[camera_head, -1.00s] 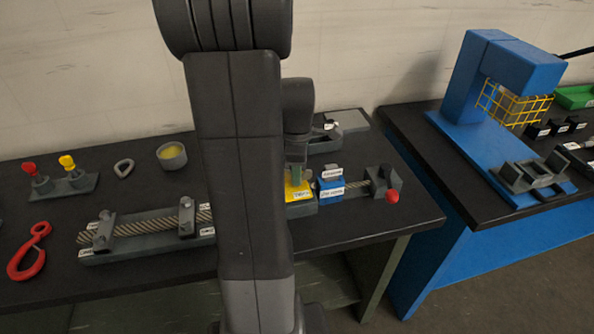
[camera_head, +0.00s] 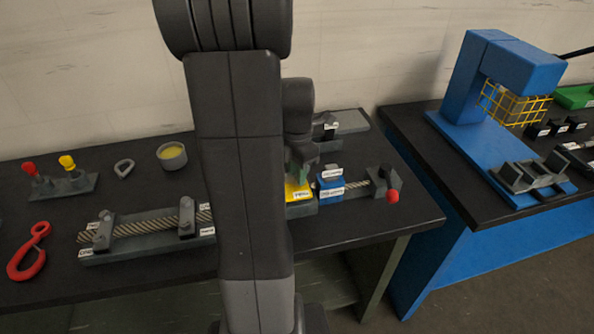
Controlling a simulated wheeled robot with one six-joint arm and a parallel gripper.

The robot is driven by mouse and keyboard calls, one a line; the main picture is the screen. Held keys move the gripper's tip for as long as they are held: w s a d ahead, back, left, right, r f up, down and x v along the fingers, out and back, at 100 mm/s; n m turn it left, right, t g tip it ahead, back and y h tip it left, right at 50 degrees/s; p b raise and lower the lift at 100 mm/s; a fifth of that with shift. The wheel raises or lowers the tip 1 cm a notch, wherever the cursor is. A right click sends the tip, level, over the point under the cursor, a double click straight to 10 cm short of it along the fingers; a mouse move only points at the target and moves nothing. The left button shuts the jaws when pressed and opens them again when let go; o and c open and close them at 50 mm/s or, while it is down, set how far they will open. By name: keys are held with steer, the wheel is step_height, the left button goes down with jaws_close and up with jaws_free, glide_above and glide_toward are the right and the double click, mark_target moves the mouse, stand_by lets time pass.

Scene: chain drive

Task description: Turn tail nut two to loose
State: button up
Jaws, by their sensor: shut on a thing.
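My gripper (camera_head: 301,172) is low over the yellow block (camera_head: 298,191) on the dark fixture at the middle right of the bench. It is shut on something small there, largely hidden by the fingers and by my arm. I cannot make out the nut itself or read the labels well enough to tell which nut it is. A blue block (camera_head: 331,186) with white labels stands just right of the yellow block.
A grey end block with a red knob (camera_head: 392,196) is at the right. A rope in a clamp base (camera_head: 150,243), a red hook (camera_head: 29,252) and a cup (camera_head: 172,156) are at the left. A blue press (camera_head: 505,70) stands on the right table. My arm hides the middle.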

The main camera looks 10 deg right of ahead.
steer(key=shift+s+f, duration=0.15)
steer(key=shift+f, duration=0.05)
stand_by(0.3)
steer(key=o, duration=0.6)
steer(key=shift+r, duration=0.1)
step_height(320, 180, up, 14)
steer(key=shift+f, duration=0.15)
step_height(320, 180, down, 14)
steer(key=shift+r, duration=0.15)
stand_by(0.5)
steer(key=shift+r, duration=0.1)
